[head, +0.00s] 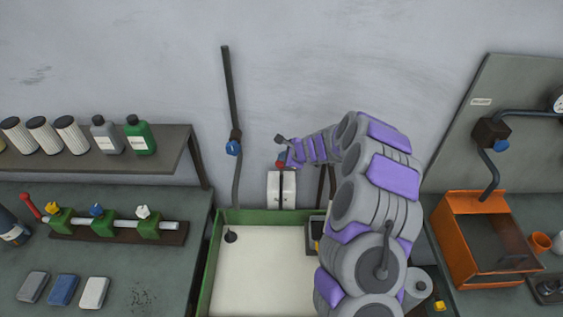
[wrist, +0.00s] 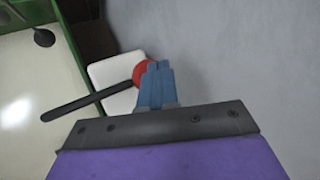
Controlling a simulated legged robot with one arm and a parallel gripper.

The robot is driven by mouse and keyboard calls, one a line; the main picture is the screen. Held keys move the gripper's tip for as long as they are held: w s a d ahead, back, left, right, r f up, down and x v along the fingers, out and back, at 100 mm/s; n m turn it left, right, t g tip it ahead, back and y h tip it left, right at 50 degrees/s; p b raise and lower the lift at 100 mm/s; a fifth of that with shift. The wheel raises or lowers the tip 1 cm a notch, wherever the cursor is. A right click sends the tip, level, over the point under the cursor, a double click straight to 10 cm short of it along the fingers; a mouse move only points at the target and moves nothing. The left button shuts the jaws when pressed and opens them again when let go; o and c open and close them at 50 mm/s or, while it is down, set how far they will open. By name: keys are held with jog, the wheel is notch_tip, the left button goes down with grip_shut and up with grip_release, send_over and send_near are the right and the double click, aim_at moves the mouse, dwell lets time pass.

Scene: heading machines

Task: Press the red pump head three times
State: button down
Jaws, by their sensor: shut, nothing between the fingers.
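The red pump head (head: 281,165) sits on top of a white container (head: 275,190) against the wall, behind the green-rimmed tray. A dark spout or lever runs from it. In the wrist view the red pump head (wrist: 143,72) shows just beyond my fingertips, partly hidden by them, with its dark bar (wrist: 85,102) reaching left over the white container (wrist: 112,75). My gripper (wrist: 155,66) is shut and empty, with blue fingers close to the red head. In the head view my gripper (head: 289,158) is right at the head; whether they touch I cannot tell.
A green-rimmed tray (head: 213,255) lies in front of the white container. A dark pipe with a blue valve (head: 233,147) rises at its left. An orange bin (head: 460,205) stands right of my arm. A shelf with bottles (head: 139,137) is at left.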

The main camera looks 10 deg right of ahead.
jog(key=shift+f+b, duration=0.65)
jog(key=shift+f, duration=0.25)
dwell(0.6)
jog(key=shift+r, duration=0.2)
jog(key=shift+a+r+p, duration=0.2)
jog(key=shift+r+p, duration=1.2)
jog(key=shift+r, duration=0.05)
notch_tip(320, 180, up, 5)
jog(key=p, duration=0.4)
jog(key=shift+r, duration=0.1)
dwell(2.2)
